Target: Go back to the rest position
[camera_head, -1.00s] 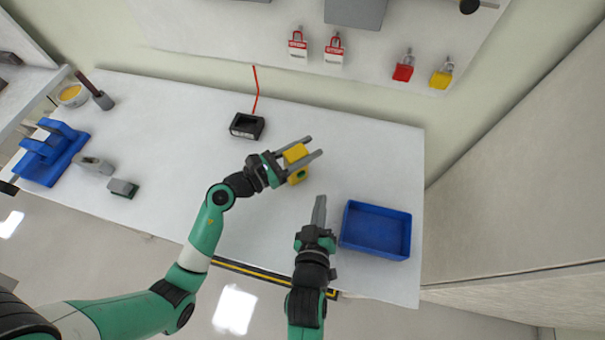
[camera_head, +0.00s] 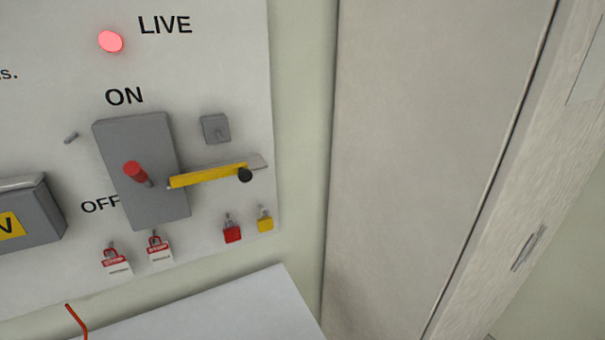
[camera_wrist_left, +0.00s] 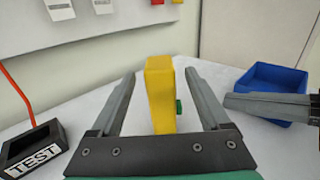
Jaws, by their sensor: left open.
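In the left wrist view my left gripper (camera_wrist_left: 160,75) is open, with its two grey fingers spread apart over the white table. A yellow block (camera_wrist_left: 160,98) with a green knob on its right side stands between the fingers, with gaps showing on both sides. Part of my right gripper (camera_wrist_left: 268,106) comes in from the right edge of that view, in front of a blue tray; whether its jaws are open cannot be made out. Neither gripper is in the head view.
The head view shows a wall panel with a red-handled switch (camera_head: 135,172), a yellow bar (camera_head: 208,175), and red and yellow padlocks. The left wrist view shows a black TEST box (camera_wrist_left: 35,148) with a red lead, and the blue tray (camera_wrist_left: 276,75).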

